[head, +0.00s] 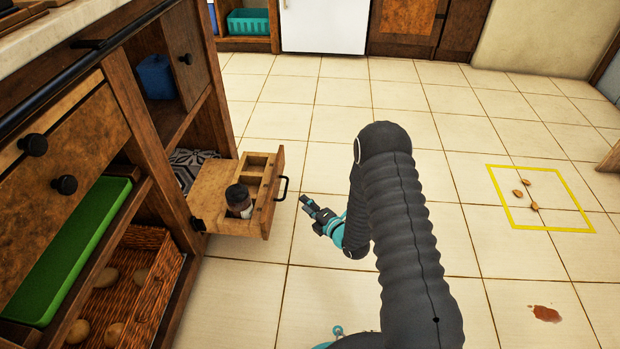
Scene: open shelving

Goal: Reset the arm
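My arm (395,210) rises from the bottom of the head view, bends at the top, and comes down to my gripper (304,200). My gripper points left, just right of the open drawer's dark handle (281,188). They look apart in the picture, but the depth between them is hard to judge. The fingers are too small to tell whether they are open or shut. I see no object held in them.
The pulled-out wooden drawer (268,212) holds a dark-capped bottle (238,198). The shelving on the left holds a green tray (70,250) and a wicker basket (150,290). A yellow floor square (500,200) surrounds several small brown items. A reddish-brown spill (545,314) lies nearer. Much tiled floor is clear.

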